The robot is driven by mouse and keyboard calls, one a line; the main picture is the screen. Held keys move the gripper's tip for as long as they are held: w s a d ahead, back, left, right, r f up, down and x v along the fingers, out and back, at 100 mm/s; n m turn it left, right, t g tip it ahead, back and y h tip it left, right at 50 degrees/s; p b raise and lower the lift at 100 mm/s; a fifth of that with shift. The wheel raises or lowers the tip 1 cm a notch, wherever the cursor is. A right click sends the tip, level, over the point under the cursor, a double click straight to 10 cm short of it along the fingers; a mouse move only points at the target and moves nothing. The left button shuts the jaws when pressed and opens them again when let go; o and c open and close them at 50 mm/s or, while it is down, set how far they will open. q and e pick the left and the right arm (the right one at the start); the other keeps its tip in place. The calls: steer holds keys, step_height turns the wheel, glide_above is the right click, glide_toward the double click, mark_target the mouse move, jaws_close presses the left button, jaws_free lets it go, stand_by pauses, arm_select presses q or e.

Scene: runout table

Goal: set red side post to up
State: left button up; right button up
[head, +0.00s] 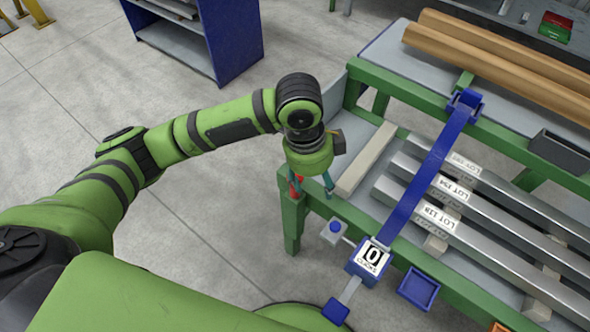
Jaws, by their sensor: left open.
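The red side post (296,186) shows as a small red piece at the near left corner of the green table frame. My left gripper (313,193) points down over this corner with its fingers apart. The red piece is at its left finger; I cannot tell whether they touch. The gripper hides much of the post, so whether it is up or down is unclear. My right gripper is not in view.
Labelled metal bars (500,250) lie to the right. A pale block (366,160) lies beside my gripper. A blue tray (418,288) hangs at the front.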

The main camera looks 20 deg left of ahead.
arm_select(q)
steer(key=shift+m+g+y, duration=0.3)
steer(key=shift+m+y, duration=0.1)
steer(key=shift+y, duration=0.5)
steer(key=a+r, duration=0.1)
steer(key=w+a+r, duration=0.1)
steer(key=a, duration=0.1)
steer(key=w+a+r, duration=0.1)
steer(key=a, duration=0.1)
steer(key=shift+w+r, duration=0.15)
steer(key=shift+r, duration=0.1)
step_height(320, 180, down, 7)
steer(key=shift+r, duration=0.1)
jaws_close()
